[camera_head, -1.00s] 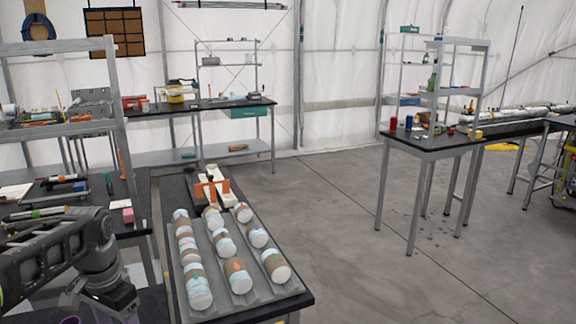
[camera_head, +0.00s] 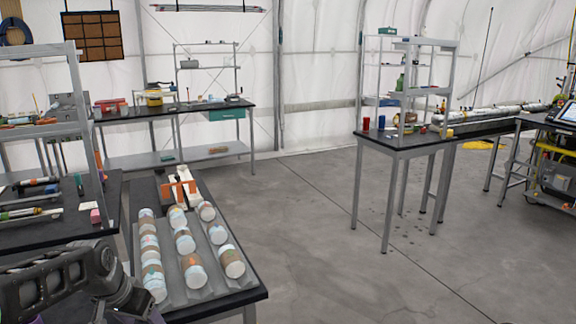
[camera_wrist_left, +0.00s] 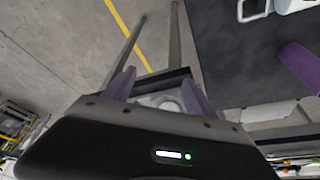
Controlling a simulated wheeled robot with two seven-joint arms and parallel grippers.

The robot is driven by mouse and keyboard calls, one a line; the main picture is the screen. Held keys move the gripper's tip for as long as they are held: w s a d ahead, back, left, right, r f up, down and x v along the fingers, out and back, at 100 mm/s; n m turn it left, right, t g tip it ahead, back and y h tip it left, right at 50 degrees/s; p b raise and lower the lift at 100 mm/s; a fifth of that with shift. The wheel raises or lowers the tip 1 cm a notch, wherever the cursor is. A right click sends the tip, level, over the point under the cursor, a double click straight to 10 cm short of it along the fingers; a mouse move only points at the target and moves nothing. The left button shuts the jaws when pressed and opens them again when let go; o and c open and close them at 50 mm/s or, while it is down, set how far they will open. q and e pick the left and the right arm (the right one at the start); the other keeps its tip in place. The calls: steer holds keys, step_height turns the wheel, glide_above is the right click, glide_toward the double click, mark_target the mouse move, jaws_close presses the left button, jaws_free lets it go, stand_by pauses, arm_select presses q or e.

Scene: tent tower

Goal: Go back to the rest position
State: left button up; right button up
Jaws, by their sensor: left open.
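My left gripper (camera_wrist_left: 157,80) shows in the left wrist view with its two purple fingers apart. The fingers are mostly cut off there by the bottom edge.
A grey tray (camera_head: 206,292) with several banded rolls lies on the near black table, with an orange-and-white device (camera_head: 178,190) behind it. A shelved bench (camera_head: 38,227) stands at left. Another table (camera_head: 405,138) stands at right. Floor between is clear.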

arm_select(q)
steer(key=s+d+f+n+t+h, duration=0.1)
steer(key=s+d+f+n, duration=0.1)
steer(key=d+f, duration=0.75)
steer(key=s+d+f+n+h, duration=0.1)
steer(key=d+f+h, duration=0.1)
steer(key=d+f, duration=0.8)
steer(key=s+d+f+g, duration=0.2)
steer(key=s+d+f, duration=0.2)
steer(key=s+f, duration=0.4)
steer(key=s+d+f+g, duration=0.2)
steer(key=s+d+f, duration=0.2)
steer(key=s+f, duration=0.4)
steer(key=s, duration=0.6)
steer(key=shift+s+d+h, duration=0.2)
steer(key=shift+s+h, duration=0.2)
